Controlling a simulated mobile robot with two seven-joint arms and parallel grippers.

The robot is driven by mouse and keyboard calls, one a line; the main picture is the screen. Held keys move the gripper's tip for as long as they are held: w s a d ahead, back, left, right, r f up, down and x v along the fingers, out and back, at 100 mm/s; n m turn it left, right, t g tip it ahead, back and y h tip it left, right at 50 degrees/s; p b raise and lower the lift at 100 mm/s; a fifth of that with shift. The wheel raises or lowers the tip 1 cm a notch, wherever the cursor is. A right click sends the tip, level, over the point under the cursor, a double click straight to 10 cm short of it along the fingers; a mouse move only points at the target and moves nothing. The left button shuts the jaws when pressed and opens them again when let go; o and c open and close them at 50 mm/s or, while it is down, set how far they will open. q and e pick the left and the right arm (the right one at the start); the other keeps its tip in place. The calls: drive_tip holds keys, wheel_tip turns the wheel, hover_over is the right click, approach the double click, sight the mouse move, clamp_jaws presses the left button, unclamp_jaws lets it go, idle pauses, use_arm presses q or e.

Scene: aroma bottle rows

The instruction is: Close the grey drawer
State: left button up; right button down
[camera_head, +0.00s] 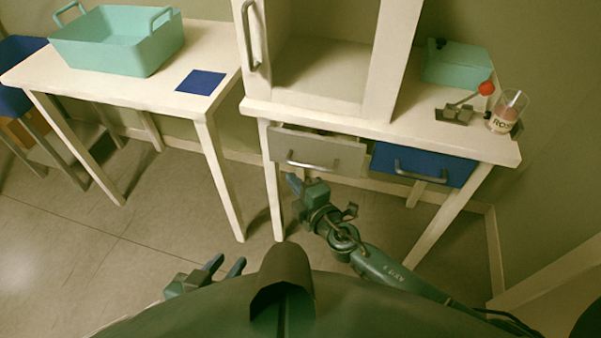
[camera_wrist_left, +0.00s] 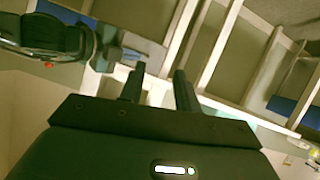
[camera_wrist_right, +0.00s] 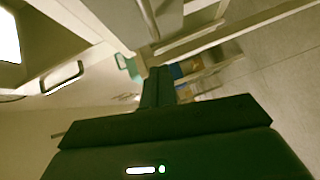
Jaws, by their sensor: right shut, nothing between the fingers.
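The grey drawer (camera_head: 331,151) is under the cabinet table, left of the blue drawer (camera_head: 423,164). Its front stands out a little from the table, with a dark gap along its top. Its metal handle (camera_head: 313,165) is on the front. My right gripper (camera_head: 293,184) is shut and empty, just below and in front of the grey drawer's left part. I cannot tell whether it touches the drawer. Its closed fingers also show in the right wrist view (camera_wrist_right: 158,86). My left gripper (camera_head: 226,268) is open and empty, low and left, away from the drawer; its spread fingers show in the left wrist view (camera_wrist_left: 157,82).
On the tabletop stand an open white cabinet (camera_head: 320,75), a teal box (camera_head: 457,65), a red-knobbed metal stand (camera_head: 457,111) and a glass jar (camera_head: 506,113). A side table (camera_head: 140,90) at left holds a teal basket (camera_head: 118,45) and a blue mat (camera_head: 201,82). Table legs flank the drawers.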

use_arm(q)
drive_tip(key=shift+s+a+r+b, duration=0.15)
drive_tip(key=shift+a+b, duration=0.1)
drive_tip(key=shift+b, duration=0.15)
use_arm(e)
drive_tip(key=w, duration=0.1)
drive_tip(key=w+d, duration=0.1)
drive_tip(key=w, duration=0.1)
drive_tip(key=shift+w+d+f, duration=0.15)
drive_tip(key=shift+w+f, duration=0.1)
drive_tip(key=shift+f, duration=0.15)
